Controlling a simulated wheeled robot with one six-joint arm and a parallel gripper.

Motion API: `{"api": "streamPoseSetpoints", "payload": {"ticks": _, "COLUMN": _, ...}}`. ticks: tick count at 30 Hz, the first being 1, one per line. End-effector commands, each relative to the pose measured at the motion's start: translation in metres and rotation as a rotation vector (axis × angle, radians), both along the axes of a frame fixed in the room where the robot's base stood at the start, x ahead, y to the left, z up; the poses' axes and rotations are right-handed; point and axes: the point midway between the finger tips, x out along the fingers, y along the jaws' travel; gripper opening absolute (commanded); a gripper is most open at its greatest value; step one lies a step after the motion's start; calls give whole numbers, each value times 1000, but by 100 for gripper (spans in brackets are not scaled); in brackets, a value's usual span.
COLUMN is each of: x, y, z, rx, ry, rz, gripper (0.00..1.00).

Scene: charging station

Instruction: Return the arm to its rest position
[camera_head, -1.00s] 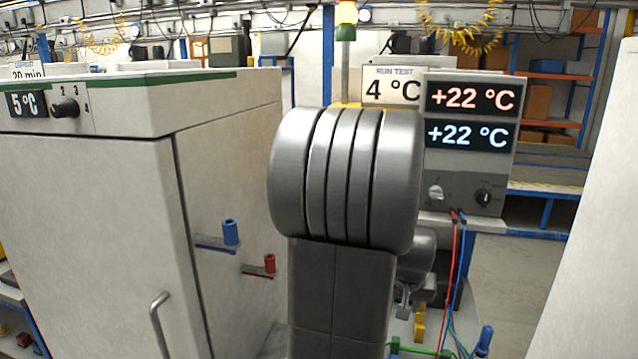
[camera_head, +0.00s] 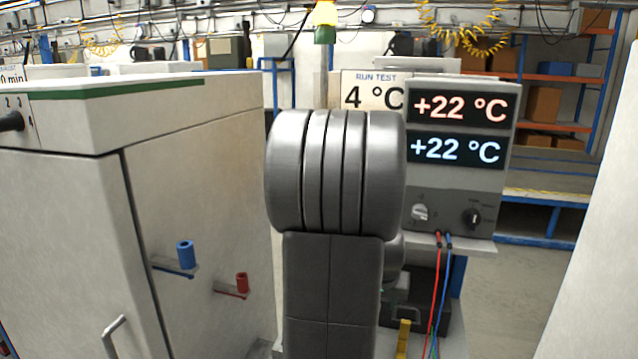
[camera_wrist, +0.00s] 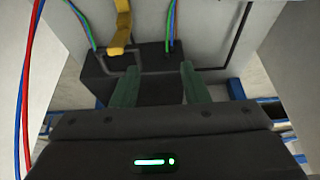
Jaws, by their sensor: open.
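My gripper (camera_wrist: 158,88) shows in the wrist view with its two green fingers apart and nothing between them. A black box-shaped thing (camera_wrist: 150,62) lies beyond the fingertips; I cannot tell how far off it is. In the head view my grey arm stands upright in the middle of the picture and hides the gripper and part of the bench behind it.
A white cabinet (camera_head: 200,200) with blue (camera_head: 185,253) and red (camera_head: 242,282) pegs stands close on the left. A display unit (camera_head: 459,150) reading +22 °C twice stands behind right, with red and blue cables (camera_head: 436,290) hanging. A yellow part (camera_head: 403,338) is below. A pale panel (camera_head: 590,230) borders the right.

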Motion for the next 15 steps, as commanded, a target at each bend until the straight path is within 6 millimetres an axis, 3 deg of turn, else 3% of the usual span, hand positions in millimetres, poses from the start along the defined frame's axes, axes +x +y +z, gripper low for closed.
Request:
{"api": "streamPoseSetpoints", "payload": {"ticks": 6, "x": -1, "y": 0, "z": -29, "rx": 0, "ry": 4, "rz": 1, "gripper": 41}}
{"api": "streamPoseSetpoints", "payload": {"ticks": 15, "x": 0, "y": 0, "z": -38, "rx": 0, "ry": 1, "rz": 0, "gripper": 41}}
